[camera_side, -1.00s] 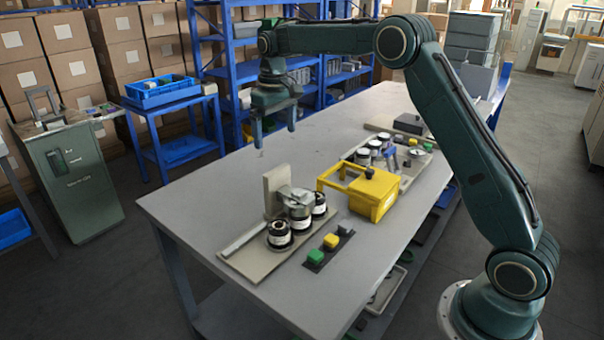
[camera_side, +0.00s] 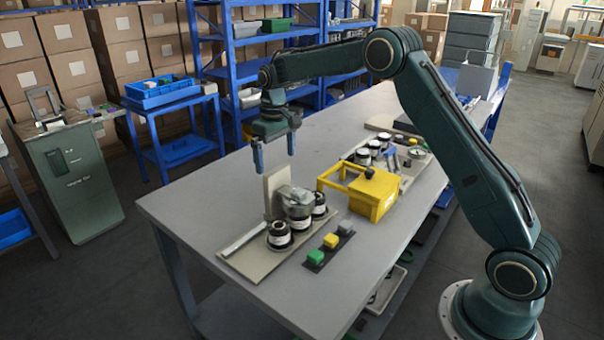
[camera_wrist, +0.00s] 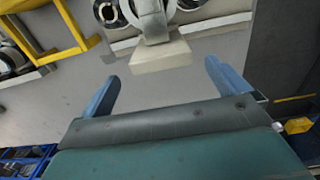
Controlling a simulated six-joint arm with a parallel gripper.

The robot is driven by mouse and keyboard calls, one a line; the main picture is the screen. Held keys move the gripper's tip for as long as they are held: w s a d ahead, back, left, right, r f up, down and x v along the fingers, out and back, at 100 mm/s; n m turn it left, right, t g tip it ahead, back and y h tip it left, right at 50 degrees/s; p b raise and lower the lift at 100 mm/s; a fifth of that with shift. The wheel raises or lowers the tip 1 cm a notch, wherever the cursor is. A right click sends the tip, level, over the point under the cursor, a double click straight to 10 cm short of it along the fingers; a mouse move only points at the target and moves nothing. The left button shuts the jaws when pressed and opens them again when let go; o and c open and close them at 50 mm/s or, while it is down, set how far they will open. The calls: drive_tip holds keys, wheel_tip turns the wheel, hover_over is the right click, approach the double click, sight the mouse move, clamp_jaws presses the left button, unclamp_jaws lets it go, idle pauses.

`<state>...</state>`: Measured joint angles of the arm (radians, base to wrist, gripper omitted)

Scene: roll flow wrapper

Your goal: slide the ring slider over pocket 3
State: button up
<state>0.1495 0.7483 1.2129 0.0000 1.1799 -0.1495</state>
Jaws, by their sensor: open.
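Three round black pots with white labels stand in a row on a grey base plate (camera_side: 243,262); the nearest pot (camera_side: 279,236) is uncovered. A grey metal ring slider (camera_side: 299,198) sits over the middle of the row. A pale upright handle plate (camera_side: 277,190) rises beside it, and its pale block (camera_wrist: 160,57) shows in the wrist view. I cannot read any pocket numbers. My gripper (camera_side: 276,163) is open and empty, above and around the top of the plate in the side view. In the wrist view, its blue fingertips (camera_wrist: 161,72) lie on either side of the block, apart from it.
A yellow frame box (camera_side: 372,195) stands to the right of the base plate. A dark strip with green, yellow and grey buttons (camera_side: 330,242) lies in front. A second board (camera_side: 408,172) with pots is farther back. The left of the table is clear.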

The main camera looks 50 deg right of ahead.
sight(277, 169)
drive_tip(key=shift+f, duration=3.6)
drive_tip(key=c, duration=1.3)
drive_tip(key=d, duration=0.8)
drive_tip(key=shift+d, duration=0.3)
drive_tip(key=o, duration=1.2)
drive_tip(key=shift+d, duration=0.1)
drive_tip(key=shift+o, duration=0.5)
drive_tip(key=shift+r, duration=0.1)
